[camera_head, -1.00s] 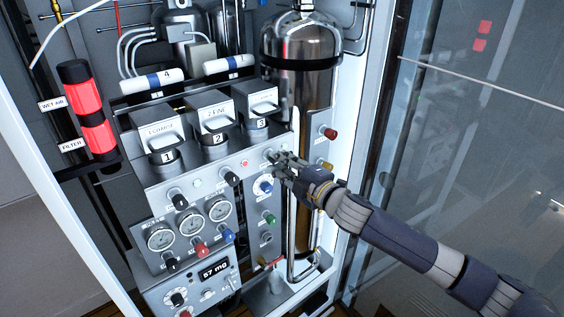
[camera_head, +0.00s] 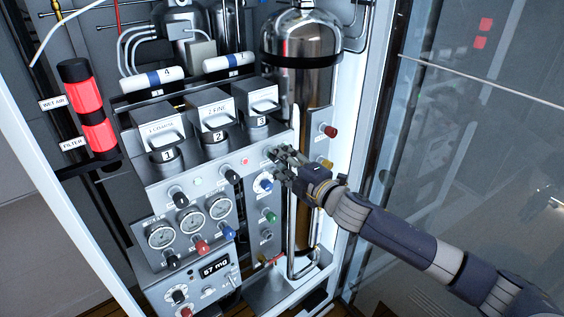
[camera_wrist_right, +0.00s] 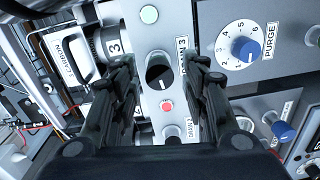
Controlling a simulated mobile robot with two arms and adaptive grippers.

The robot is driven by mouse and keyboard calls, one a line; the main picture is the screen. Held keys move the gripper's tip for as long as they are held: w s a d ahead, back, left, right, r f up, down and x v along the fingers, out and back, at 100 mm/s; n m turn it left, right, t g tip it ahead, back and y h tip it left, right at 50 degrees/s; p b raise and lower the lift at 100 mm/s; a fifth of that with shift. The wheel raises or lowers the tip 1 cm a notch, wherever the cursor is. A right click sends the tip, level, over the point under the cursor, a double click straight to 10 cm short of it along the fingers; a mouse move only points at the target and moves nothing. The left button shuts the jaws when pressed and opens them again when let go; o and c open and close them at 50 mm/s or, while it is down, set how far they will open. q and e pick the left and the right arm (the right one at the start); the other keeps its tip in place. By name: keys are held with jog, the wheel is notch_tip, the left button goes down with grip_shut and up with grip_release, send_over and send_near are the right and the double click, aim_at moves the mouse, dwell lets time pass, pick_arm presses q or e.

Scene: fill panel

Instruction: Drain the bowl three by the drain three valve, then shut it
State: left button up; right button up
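The drain three valve is a black knob (camera_wrist_right: 159,72) with a pale mark, beside the label "DRAIN 3" in the right wrist view. My right gripper (camera_wrist_right: 161,66) is open, with one dark finger on each side of the knob and visible gaps. In the head view my right gripper (camera_head: 282,162) reaches the right end of the panel's drain row and hides the knob. Bowl three (camera_head: 257,133), numbered 3, sits under a grey housing above left of the gripper. Its number ring (camera_wrist_right: 113,46) also shows in the wrist view. Its contents cannot be made out. My left gripper is out of view.
A red lamp (camera_wrist_right: 167,106) and a pale green lamp (camera_wrist_right: 149,14) flank the knob. The blue purge knob (camera_wrist_right: 245,49) lies close to the right finger. Another drain knob (camera_head: 231,177) is to the left. A tall metal cylinder (camera_head: 309,100) stands behind the gripper.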

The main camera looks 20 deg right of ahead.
jog(key=shift+s, duration=0.15)
jog(key=shift+s+d, duration=0.1)
jog(key=shift+s, duration=0.15)
jog(key=v, duration=1.1)
jog(key=shift+s, duration=0.1)
dwell(0.3)
